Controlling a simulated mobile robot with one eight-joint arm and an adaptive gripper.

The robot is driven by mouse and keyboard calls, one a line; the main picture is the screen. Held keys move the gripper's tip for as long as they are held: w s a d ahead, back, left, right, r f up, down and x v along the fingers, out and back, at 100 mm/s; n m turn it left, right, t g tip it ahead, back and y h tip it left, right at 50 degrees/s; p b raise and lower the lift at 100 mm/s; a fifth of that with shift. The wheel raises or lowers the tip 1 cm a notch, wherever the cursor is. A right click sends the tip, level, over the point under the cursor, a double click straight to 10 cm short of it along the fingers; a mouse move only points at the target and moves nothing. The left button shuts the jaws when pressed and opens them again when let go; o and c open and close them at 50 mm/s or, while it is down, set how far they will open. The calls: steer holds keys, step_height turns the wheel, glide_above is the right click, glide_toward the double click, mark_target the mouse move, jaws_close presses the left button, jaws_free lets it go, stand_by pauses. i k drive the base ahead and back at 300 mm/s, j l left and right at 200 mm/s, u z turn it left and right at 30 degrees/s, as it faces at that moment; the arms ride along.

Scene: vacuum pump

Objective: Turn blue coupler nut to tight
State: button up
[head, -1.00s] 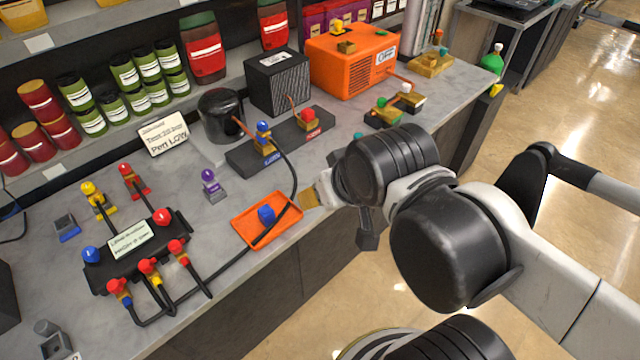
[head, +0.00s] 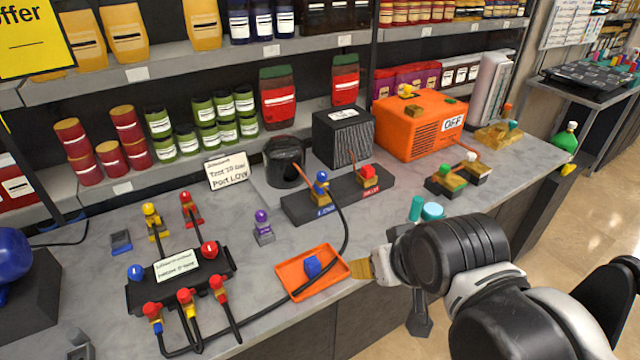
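A blue coupler (head: 321,183) stands on the left end of a black block (head: 298,210), with a black hose running from it. A second blue piece (head: 312,266) lies in an orange tray (head: 288,283) near the counter's front edge. I cannot tell for sure which blue part is the coupler nut, or how tight either is. My gripper (head: 362,269) is just right of the tray, low by the counter edge and apart from both blue parts. A tan, flat-ended piece shows at its tip; I cannot tell whether it is held. The fingers are not clear.
A black manifold (head: 150,297) with red and blue knobs stands at left, its hoses crossing the counter. A red-topped fitting (head: 367,174) shares the black block. An orange pump (head: 419,128) reads OFF. Teal cylinders (head: 432,211) stand behind my arm. A purple-topped fitting (head: 263,226) is left of the block.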

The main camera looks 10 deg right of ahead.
mark_target(321, 176)
steer(key=i+u, duration=0.25)
steer(key=i, duration=0.6)
